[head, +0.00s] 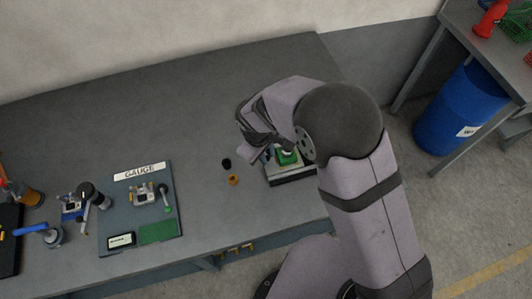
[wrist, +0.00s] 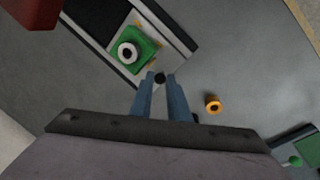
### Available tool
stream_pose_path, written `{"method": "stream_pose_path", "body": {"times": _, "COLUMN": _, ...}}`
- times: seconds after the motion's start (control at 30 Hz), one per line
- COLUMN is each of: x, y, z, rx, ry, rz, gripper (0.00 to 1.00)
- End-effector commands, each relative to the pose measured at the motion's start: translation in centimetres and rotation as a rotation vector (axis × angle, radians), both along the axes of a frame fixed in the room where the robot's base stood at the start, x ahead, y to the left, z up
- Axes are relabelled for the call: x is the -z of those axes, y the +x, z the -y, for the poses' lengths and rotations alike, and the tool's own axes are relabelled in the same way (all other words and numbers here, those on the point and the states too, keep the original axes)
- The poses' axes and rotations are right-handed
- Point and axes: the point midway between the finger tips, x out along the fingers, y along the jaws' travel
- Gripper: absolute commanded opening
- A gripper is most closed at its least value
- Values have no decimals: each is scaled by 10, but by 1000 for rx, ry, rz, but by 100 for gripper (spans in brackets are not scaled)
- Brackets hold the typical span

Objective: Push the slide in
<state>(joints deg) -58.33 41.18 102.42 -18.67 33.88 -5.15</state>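The slide unit, with a pale bed (wrist: 172,57) and dark side rails, lies at the upper left in the wrist view. A green block (wrist: 148,46) with a white-rimmed, dark-centred ring (wrist: 128,52) sits on it. A small black knob (wrist: 160,79) shows at the unit's near end. My gripper (wrist: 160,77) has its two blue fingers apart, with the knob between their tips. I cannot tell whether the fingers touch it. In the head view the green block (head: 287,157) shows beside my gripper (head: 264,154), and my arm hides part of the unit.
An orange ring (wrist: 213,104) lies on the table right of my fingers. A black ring (head: 227,163) lies near it. The gauge board (head: 112,207) is farther left. Bare table lies behind the gauge board and the rings.

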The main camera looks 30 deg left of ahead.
Motion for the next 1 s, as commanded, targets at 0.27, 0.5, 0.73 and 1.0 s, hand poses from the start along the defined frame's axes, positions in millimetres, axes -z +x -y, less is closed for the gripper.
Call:
{"method": "stream_pose_path", "body": {"times": 0.27, "x": 0, "y": 3, "z": 3, "rx": 2, "ry": 0, "rz": 0, "gripper": 0}}
{"method": "stream_pose_path", "body": {"times": 0.5, "x": -1, "y": 39, "z": 38, "rx": 8, "ry": -2, "rz": 1, "gripper": 0}}
{"method": "stream_pose_path", "body": {"times": 0.73, "x": -1, "y": 57, "z": 57, "rx": 1, "ry": -1, "rz": 1, "gripper": 0}}
{"method": "stream_pose_path", "body": {"times": 1.0, "x": -1, "y": 57, "z": 56, "rx": -1, "ry": -1, "rz": 2, "gripper": 18}}
